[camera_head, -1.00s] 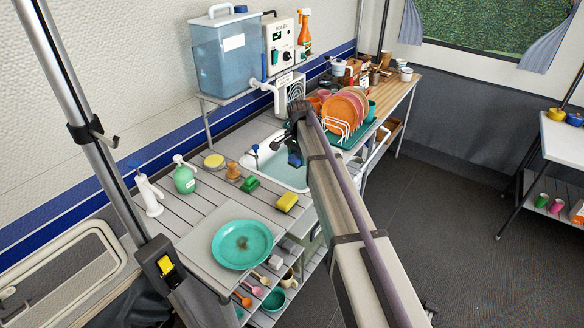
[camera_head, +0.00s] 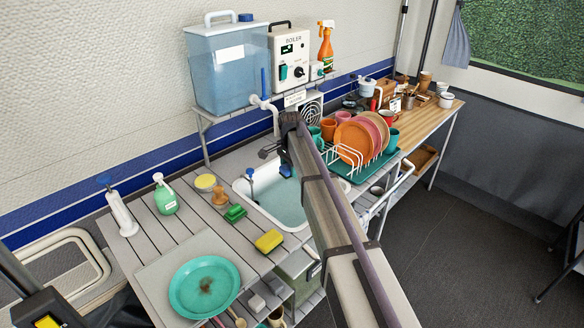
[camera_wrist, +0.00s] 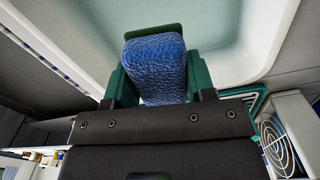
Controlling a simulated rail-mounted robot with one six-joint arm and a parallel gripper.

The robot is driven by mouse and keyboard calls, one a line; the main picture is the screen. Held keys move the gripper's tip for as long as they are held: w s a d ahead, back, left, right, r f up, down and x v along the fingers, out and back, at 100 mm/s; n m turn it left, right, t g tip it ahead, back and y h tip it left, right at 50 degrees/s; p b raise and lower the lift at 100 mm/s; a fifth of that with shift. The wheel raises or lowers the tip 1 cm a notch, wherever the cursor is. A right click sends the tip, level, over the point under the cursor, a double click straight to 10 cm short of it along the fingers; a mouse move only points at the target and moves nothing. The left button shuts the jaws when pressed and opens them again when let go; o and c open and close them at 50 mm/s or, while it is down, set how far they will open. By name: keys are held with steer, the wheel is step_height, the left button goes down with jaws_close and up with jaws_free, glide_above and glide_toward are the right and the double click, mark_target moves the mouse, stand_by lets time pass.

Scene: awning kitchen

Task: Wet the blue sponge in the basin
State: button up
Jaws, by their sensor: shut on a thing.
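The blue sponge (camera_wrist: 155,68) is held between the green fingers of my gripper (camera_wrist: 155,84) in the wrist view. A dark green layer shows at its far edge. In the head view the sponge is a small blue patch (camera_head: 286,170) under the dark end of my gripper. The white basin (camera_wrist: 60,45) lies beyond the sponge in the wrist view, with pale greenish water in it. In the head view the basin (camera_head: 243,186) is set in the counter and my arm crosses its right side. I cannot tell whether the sponge touches the water.
A dish rack (camera_head: 345,155) with plates stands to the right. A teal plate (camera_head: 204,285) is at the front.

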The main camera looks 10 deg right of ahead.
step_height(320, 180, down, 13)
steer(key=b, duration=1.3)
step_height(320, 180, up, 11)
steer(key=p, duration=1.1)
stand_by(1.5)
step_height(320, 180, up, 4)
steer(key=p, duration=0.4)
steer(key=shift+r, duration=0.15)
